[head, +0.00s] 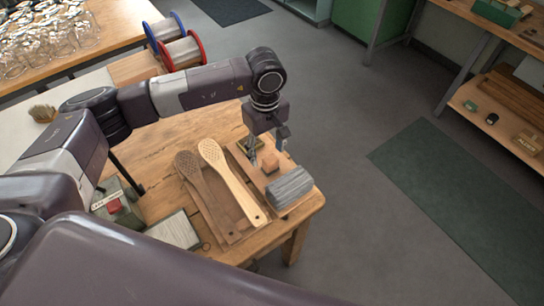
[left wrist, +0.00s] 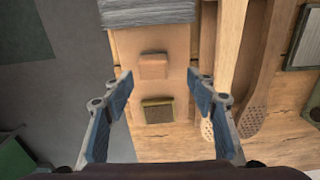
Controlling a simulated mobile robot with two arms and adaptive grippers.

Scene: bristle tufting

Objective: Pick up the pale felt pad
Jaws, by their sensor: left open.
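My left gripper (head: 267,151) is open above a flat wooden board (head: 250,172) near the table's right edge. A small peach block (head: 271,163) lies on the board; in the left wrist view the peach block (left wrist: 153,66) is just ahead of the fingertips. A green-rimmed brown block (left wrist: 158,111) lies between the open fingers (left wrist: 160,88), apart from them. A grey streaked block (head: 290,188) sits at the board's near end. A pale flat pad (head: 173,231) lies in a dark frame further left; I cannot tell which one is the felt pad. My right gripper is out of view.
A light perforated wooden paddle (head: 233,180) and a darker one (head: 205,195) lie left of the board. A green box (head: 125,214) stands at the table's left.

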